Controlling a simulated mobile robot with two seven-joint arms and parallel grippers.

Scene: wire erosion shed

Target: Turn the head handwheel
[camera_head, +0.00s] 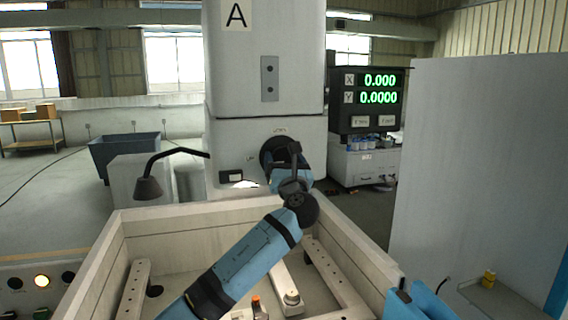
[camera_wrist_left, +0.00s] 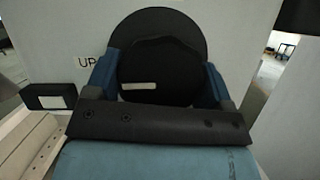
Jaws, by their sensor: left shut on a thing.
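The head handwheel (camera_head: 270,149) is a black round wheel on the front of the pale machine head, partly hidden behind my left wrist. My left gripper (camera_head: 287,168) reaches it from the front and is shut on it. In the left wrist view the handwheel (camera_wrist_left: 160,52) fills the middle. The blue fingers of my left gripper (camera_wrist_left: 160,80) lie against its left and right sides. A short pale mark shows on the wheel's dark face. My right gripper is out of view; only blue parts of my right arm show at the bottom right.
The machine's pale tank (camera_head: 110,240) surrounds my left arm, with clamp bars inside. A black bent lamp (camera_head: 150,186) stands left of the wheel. A large grey panel (camera_head: 470,170) blocks the right side.

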